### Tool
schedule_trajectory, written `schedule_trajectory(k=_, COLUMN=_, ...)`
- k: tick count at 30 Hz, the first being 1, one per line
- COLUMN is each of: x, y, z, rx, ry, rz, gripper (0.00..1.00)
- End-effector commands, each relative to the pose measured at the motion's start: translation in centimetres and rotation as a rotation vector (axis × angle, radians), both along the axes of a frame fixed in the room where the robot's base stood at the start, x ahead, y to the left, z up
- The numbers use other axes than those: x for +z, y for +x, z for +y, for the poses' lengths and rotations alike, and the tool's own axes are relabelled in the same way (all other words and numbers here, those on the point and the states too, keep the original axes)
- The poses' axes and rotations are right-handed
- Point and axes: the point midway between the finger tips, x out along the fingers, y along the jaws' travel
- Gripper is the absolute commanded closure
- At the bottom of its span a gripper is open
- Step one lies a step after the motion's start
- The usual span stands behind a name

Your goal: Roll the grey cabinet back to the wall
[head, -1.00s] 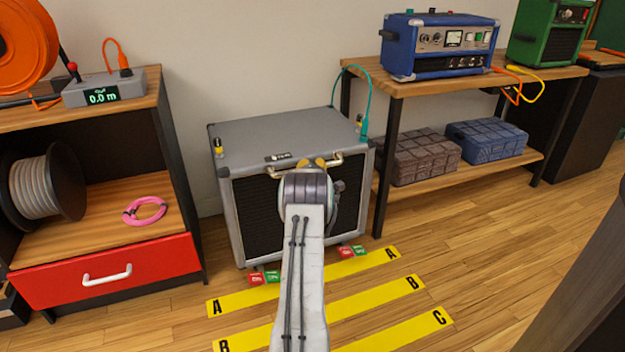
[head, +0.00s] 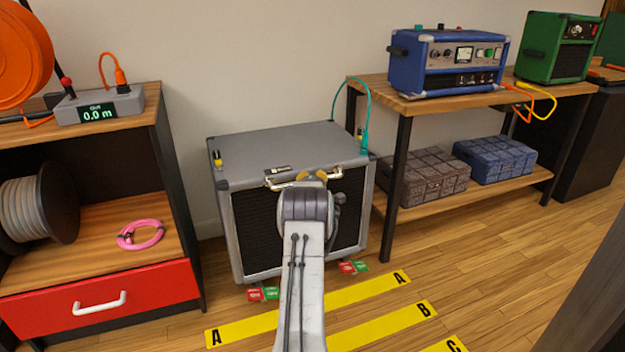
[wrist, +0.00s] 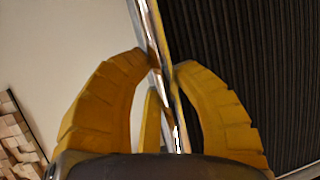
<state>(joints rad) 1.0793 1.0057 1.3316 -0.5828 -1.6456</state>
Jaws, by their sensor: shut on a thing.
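The grey cabinet (head: 290,142) stands upright on the floor between the left shelf and the bench, near the back wall (head: 240,60). Its front has a black grille, which also shows in the wrist view (wrist: 245,70). A metal handle (head: 272,184) runs along the top front edge. My gripper (head: 311,177) is at this handle; in the wrist view its yellow fingers (wrist: 163,85) close around the bar from both sides. Red and green pedals (head: 263,294) show at the cabinet's two lower front corners. My arm hides part of the grille and base.
Yellow floor strips A (head: 365,291), B and C lie in front of the cabinet. A wooden shelf with a red drawer (head: 60,300) stands close on the left. A bench (head: 400,150) stands close on the right. A teal cable (head: 368,95) rises from the cabinet's back right.

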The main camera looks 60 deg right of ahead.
Motion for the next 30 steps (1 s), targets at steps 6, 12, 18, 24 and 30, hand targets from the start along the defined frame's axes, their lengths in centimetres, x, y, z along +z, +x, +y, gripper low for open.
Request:
schedule_trajectory(k=6, x=0.2, y=0.3, z=0.1, rx=0.004, ry=-0.003, rz=-0.004, gripper=0.60)
schedule_trajectory(k=12, x=0.1, y=0.2, z=0.1, rx=0.002, ry=-0.002, rz=-0.002, gripper=0.45)
schedule_trajectory(k=18, x=0.1, y=0.1, z=0.0, rx=0.001, ry=-0.002, rz=-0.002, gripper=0.45)
schedule_trajectory(k=24, x=0.3, y=-0.1, z=0.5, rx=0.001, ry=-0.003, rz=-0.002, gripper=0.45)
schedule_trajectory(k=30, x=0.6, y=-0.9, z=1.9, rx=0.001, ry=-0.002, rz=-0.001, gripper=0.45)
